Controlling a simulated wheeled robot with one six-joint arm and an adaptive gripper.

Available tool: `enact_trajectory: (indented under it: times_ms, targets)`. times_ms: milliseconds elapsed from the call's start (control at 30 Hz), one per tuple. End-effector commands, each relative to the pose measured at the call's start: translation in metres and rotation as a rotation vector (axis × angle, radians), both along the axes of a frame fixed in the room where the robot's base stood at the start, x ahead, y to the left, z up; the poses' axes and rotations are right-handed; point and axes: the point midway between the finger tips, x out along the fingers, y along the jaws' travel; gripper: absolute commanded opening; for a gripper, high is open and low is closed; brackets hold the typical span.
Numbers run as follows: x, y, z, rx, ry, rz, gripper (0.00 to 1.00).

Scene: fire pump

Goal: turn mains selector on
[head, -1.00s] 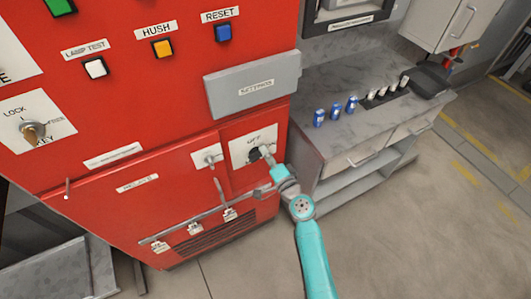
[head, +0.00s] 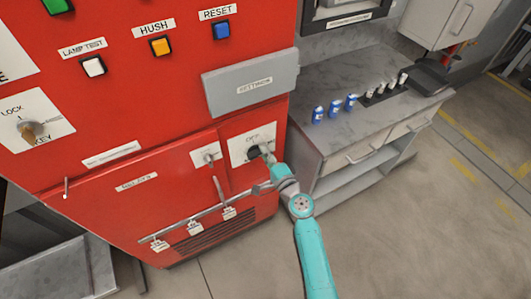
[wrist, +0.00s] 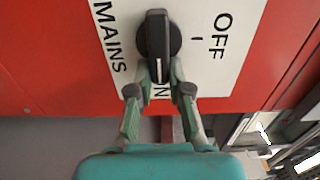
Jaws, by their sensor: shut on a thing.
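The mains selector is a black rotary knob (wrist: 157,40) with a raised bar handle, on a white plate (wrist: 205,75) lettered MAINS and OFF. In the wrist view the bar runs up and down the picture. Its lower end points at the label whose visible letter is N, and it lies crosswise to the OFF mark. My gripper (wrist: 159,80) is shut on the lower end of the bar, with a finger on each side. In the head view my gripper (head: 268,155) reaches the selector plate (head: 240,148) from the right and partly hides the knob.
The red cabinet (head: 110,120) carries a key switch (head: 28,131), several push buttons and a grey settings cover (head: 250,88). A smaller switch (head: 208,154) and levers sit left of the selector. A grey bench (head: 335,140) with blue cans stands at right. Floor at lower right is clear.

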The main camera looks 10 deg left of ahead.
Motion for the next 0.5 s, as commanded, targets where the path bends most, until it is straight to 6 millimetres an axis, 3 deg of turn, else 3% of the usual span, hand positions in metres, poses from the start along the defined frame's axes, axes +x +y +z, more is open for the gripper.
enact_trajectory:
  times_ms: [33,67,167,500]
  targets:
    - [-0.0001,-0.0008,-0.0012,-0.001,0.002,-0.002,0.00]
    - [-0.0001,-0.0008,-0.0012,-0.001,0.002,-0.002,0.21]
    - [0.0000,-0.0007,-0.0010,-0.002,0.001,-0.002,0.43]
    - [-0.0017,-0.0015,-0.0005,-0.001,0.000,-0.001,0.43]
